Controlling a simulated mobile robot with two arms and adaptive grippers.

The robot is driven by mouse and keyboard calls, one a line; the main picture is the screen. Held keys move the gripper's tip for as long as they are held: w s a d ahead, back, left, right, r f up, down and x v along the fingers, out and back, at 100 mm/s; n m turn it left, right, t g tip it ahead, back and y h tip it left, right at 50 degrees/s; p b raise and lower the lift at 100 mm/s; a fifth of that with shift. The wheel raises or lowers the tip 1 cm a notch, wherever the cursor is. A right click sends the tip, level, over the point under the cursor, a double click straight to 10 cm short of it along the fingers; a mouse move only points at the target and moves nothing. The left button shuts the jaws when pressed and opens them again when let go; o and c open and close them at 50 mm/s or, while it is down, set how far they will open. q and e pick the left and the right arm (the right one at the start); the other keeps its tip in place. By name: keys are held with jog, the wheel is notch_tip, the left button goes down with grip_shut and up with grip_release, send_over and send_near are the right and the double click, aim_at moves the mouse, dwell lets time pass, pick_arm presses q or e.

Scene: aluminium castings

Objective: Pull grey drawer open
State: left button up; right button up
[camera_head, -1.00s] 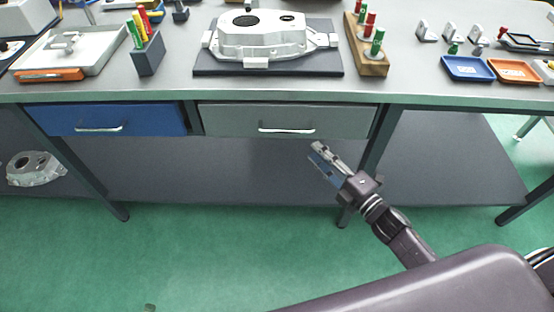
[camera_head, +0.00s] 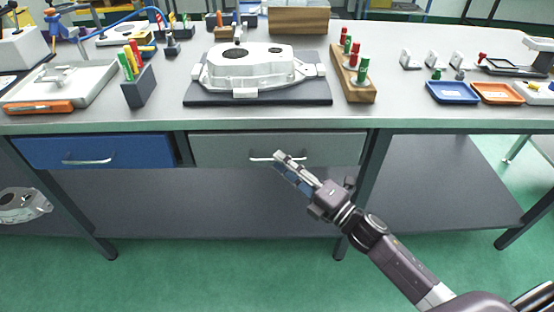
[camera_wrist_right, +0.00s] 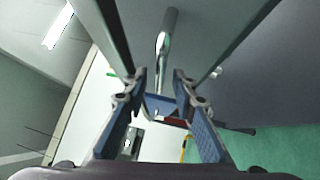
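The grey drawer (camera_head: 218,150) is under the bench, right of the blue drawer, and looks closed. Its silver bar handle (camera_head: 260,158) is partly hidden behind my right gripper's tips. My right gripper (camera_head: 284,164) is in front of the drawer, with its fingertips at the handle in the head view. In the right wrist view the gripper (camera_wrist_right: 160,92) is open, its two blue-padded fingers apart. The metal handle (camera_wrist_right: 164,42) shows beyond the gap between the fingers, not visibly gripped. I cannot tell whether a finger touches it. My left gripper is not in view.
The blue drawer (camera_head: 120,150) is shut on the left. A lower shelf (camera_head: 220,205) lies below the drawers. A table leg (camera_head: 368,195) stands just right of the grey drawer. A casting (camera_head: 262,70) sits on a dark plate on the benchtop. The green floor in front is clear.

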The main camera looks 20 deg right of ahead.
jog(key=shift+x, duration=1.15)
jog(key=shift+c, duration=0.5)
grip_shut()
